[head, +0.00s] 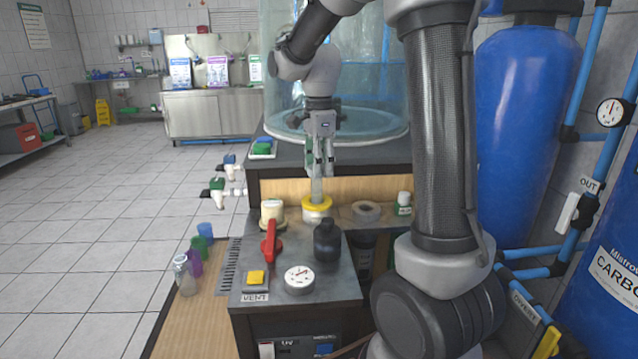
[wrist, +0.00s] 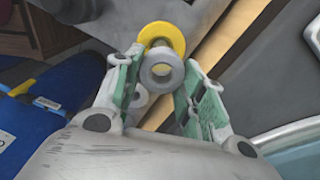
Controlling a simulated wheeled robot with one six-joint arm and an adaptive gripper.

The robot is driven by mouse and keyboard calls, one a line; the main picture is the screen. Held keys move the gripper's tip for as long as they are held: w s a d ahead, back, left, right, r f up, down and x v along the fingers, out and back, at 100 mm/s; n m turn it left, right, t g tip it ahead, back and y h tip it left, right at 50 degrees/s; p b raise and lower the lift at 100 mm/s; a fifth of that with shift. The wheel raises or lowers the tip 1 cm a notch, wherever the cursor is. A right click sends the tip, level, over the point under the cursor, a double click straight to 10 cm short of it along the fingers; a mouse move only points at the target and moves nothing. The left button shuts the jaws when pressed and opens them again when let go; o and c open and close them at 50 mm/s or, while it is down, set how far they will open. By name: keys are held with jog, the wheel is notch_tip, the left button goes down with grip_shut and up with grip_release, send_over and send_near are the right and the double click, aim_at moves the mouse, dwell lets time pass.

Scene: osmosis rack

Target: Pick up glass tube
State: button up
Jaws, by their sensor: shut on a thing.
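The glass tube (head: 317,188) is upright and pale, see-through, just below my gripper's fingers. Its lower end meets a yellow-collared white holder (head: 317,205) on the bench; I cannot tell whether it sits inside the collar or just above it. My gripper (head: 319,163) points straight down and is shut on the tube's upper part. In the wrist view, the tube's round, hollow grey end (wrist: 161,71) shows between the green-padded fingers of my gripper (wrist: 163,75), with the yellow collar (wrist: 160,38) beyond it.
A cream cup (head: 271,211) stands left of the holder, and a roll of tape (head: 366,211) and a green-capped bottle (head: 403,203) right of it. In front are a red lever (head: 269,243), a black bottle (head: 327,240) and a gauge (head: 299,279). A large clear tank rises behind.

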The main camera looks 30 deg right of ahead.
notch_tip(320, 180, up, 21)
dwell(0.4)
jog(key=shift+f, duration=0.1)
